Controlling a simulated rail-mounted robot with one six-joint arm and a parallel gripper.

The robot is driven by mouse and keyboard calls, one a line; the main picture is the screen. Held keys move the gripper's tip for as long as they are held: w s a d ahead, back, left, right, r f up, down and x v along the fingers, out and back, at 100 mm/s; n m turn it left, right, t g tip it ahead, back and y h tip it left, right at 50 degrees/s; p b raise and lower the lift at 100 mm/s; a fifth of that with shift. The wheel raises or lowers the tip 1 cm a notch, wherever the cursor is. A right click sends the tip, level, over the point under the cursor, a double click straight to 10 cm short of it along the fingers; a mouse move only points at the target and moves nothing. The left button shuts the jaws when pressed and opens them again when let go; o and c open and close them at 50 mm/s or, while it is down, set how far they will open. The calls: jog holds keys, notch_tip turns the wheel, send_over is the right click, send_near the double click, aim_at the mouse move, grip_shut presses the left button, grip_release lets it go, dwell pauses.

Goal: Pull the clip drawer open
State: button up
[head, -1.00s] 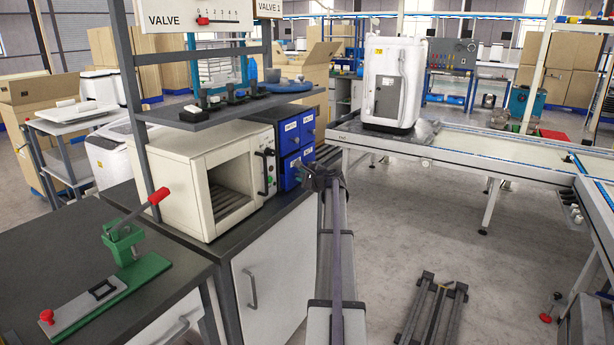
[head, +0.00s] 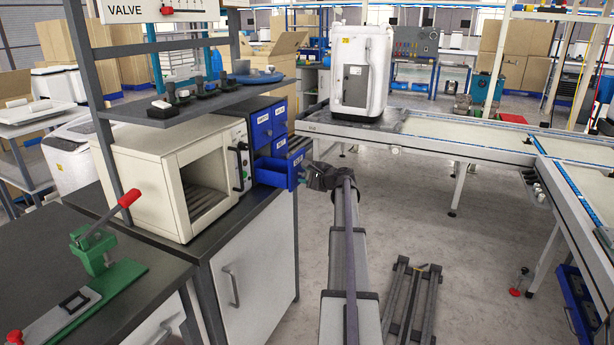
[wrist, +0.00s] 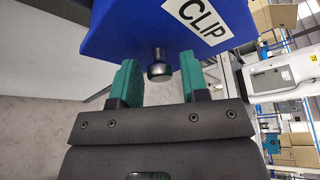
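The clip drawer (head: 273,174) is a lower drawer of the blue cabinet (head: 258,111) and stands pulled out toward my arm. In the wrist view its blue front (wrist: 150,28) carries a white label reading CLIP. A dark round knob (wrist: 158,67) sticks out below the label. My gripper (wrist: 157,72) is open, its two green fingers on either side of the knob with a gap on each side. In the head view my gripper (head: 312,178) is just right of the open drawer; its fingers are hard to make out there.
A cream oven (head: 180,175) with an open cavity stands left of the cabinet on the dark-topped bench. A shelf (head: 205,104) with small objects is above it. A conveyor (head: 440,141) with a white appliance (head: 362,72) lies right. Open floor lies right of the bench.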

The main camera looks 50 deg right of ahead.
jog(key=shift+o, duration=0.7)
jog(key=p+v, duration=0.2)
jog(key=v, duration=0.9)
